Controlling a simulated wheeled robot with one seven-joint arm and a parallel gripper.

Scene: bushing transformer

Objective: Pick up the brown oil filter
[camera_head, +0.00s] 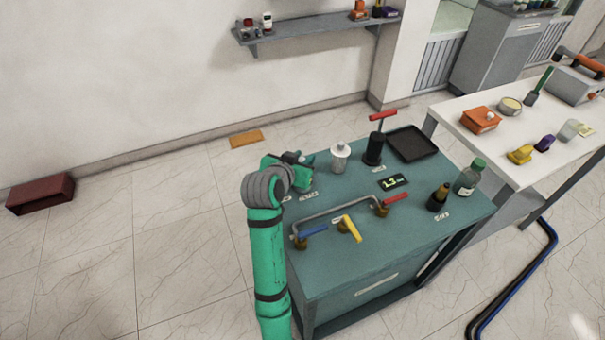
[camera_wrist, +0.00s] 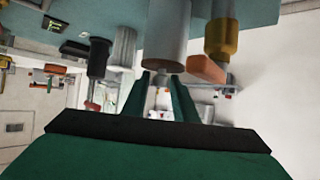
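My gripper (camera_head: 300,165) is over the left back part of the teal bench (camera_head: 345,258). In the wrist view its two green fingers (camera_wrist: 162,95) stand apart with a gap between them. A grey cylinder with a brownish end face (camera_wrist: 168,38) hangs in the upside-down wrist view, just beyond and above the fingertips; I see no grip on it. I cannot tell if it is the brown oil filter. In the head view my arm and gripper hide part of the bench there. A dark bottle-like thing with an amber top (camera_head: 438,199) stands at the bench's right front.
A white canister (camera_head: 340,158), a black pump with a red handle (camera_head: 376,148) and a black tray (camera_head: 414,144) stand along the bench's back. Pipes with a yellow lever (camera_head: 352,228) are in front. A green-capped bottle (camera_head: 468,178) stands at the right.

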